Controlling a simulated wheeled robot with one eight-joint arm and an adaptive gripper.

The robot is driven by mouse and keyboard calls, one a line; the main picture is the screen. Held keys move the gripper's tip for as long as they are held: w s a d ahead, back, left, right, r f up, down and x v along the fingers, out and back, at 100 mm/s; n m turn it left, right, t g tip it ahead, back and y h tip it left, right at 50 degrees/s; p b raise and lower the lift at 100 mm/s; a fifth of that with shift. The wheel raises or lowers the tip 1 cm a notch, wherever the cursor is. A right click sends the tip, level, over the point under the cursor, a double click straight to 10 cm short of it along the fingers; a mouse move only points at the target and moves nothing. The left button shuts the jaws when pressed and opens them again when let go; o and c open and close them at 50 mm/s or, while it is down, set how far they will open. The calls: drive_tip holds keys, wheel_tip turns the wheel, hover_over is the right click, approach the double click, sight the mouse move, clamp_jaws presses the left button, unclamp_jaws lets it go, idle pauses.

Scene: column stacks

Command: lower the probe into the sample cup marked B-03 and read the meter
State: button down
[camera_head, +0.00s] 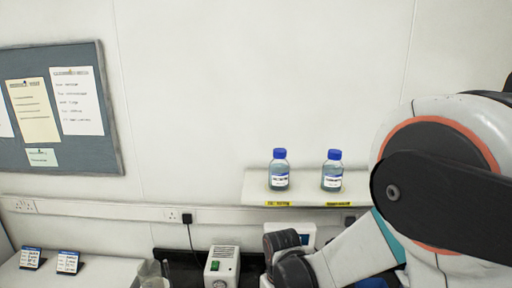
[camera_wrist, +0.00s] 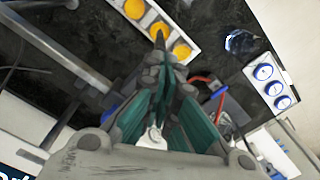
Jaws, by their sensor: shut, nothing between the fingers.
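My gripper (camera_wrist: 160,45) is in the wrist view with its teal fingers together and nothing between them. Its tips overlap a white rack (camera_wrist: 198,39) holding orange-yellow round cups (camera_wrist: 134,9), (camera_wrist: 182,50); I cannot tell whether they touch it. Another white rack with blue round cups (camera_wrist: 264,72) lies at the right. No B-03 mark is readable on any cup. A probe cannot be made out for certain. In the head view a white box with a bluish panel (camera_head: 302,230), possibly the meter, is partly hidden behind my arm; no reading shows.
A clear glass vessel (camera_wrist: 240,43) stands between the racks. A metal rod (camera_wrist: 60,68) and a red cable (camera_wrist: 208,80) flank my gripper. Two blue-capped bottles (camera_head: 279,178), (camera_head: 332,178) stand on a wall shelf. A white box with a green switch (camera_head: 221,265) is below.

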drive_tip(key=shift+f+b, duration=1.25)
drive_tip(key=shift+f, duration=0.25)
drive_tip(key=shift+r+p, duration=2.05)
drive_tip(key=shift+r, duration=1.55)
drive_tip(key=shift+d+f+b, duration=0.1)
drive_tip(key=shift+d+b, duration=0.15)
drive_tip(key=shift+b, duration=0.15)
drive_tip(key=s+d+f+m+t+b, duration=0.5)
drive_tip(key=s+d+b, duration=0.8)
drive_tip(key=b, duration=1.3)
wheel_tip(320, 180, down, 4)
drive_tip(key=shift+d+r+m+t, duration=0.1)
drive_tip(key=shift+d+m+t, duration=0.25)
drive_tip(key=shift+t, duration=0.75)
